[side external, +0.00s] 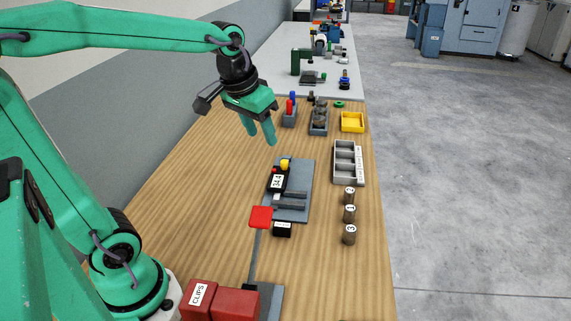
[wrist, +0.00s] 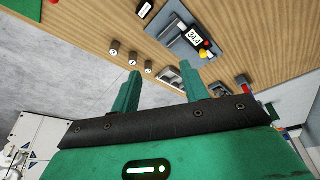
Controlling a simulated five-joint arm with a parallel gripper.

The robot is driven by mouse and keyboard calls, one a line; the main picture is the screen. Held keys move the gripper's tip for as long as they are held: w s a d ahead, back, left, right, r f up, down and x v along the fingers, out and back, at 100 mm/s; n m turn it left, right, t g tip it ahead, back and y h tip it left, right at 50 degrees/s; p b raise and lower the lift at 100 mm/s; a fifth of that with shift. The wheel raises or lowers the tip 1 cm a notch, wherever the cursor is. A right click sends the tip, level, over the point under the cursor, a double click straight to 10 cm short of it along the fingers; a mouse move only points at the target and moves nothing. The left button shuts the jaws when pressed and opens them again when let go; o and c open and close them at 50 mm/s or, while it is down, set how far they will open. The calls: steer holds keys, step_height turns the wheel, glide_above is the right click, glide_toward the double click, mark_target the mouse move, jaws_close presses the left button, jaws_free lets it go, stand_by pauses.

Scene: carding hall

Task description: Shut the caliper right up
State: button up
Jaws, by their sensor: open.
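The caliper (side external: 278,182) lies on a blue-grey plate (side external: 302,174) on the wooden bench. Its black body has a white display reading 34.4, with a yellow knob and a small red one on top. Two dark jaw bars (side external: 290,195) lie beside the body with a gap between them. The caliper also shows at the top of the wrist view (wrist: 194,37). My gripper (side external: 259,132) hangs above the bench, behind the caliper in the side view and clear of it. Its green fingers are apart and empty, as the wrist view (wrist: 162,78) also shows.
Several numbered cylinders (side external: 349,213) and a grey compartment tray (side external: 345,162) stand right of the plate. A red-topped lever (side external: 261,217) and red boxes (side external: 235,304) are nearer. A yellow tray (side external: 352,121) is behind. The bench left of the plate is clear.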

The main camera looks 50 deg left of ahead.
steer(key=w+a+f+n+g, duration=0.2)
steer(key=w+a+f, duration=0.2)
steer(key=w+a, duration=0.45)
steer(key=n+g, duration=0.2)
glide_toward(284, 161)
steer(key=shift+s+d+f, duration=0.1)
steer(key=shift+s+d, duration=0.15)
steer(key=shift+w+a+f, duration=0.2)
steer(key=shift+a+f, duration=0.15)
steer(key=shift+f, duration=0.2)
steer(key=shift+f, duration=3.9)
jaws_close()
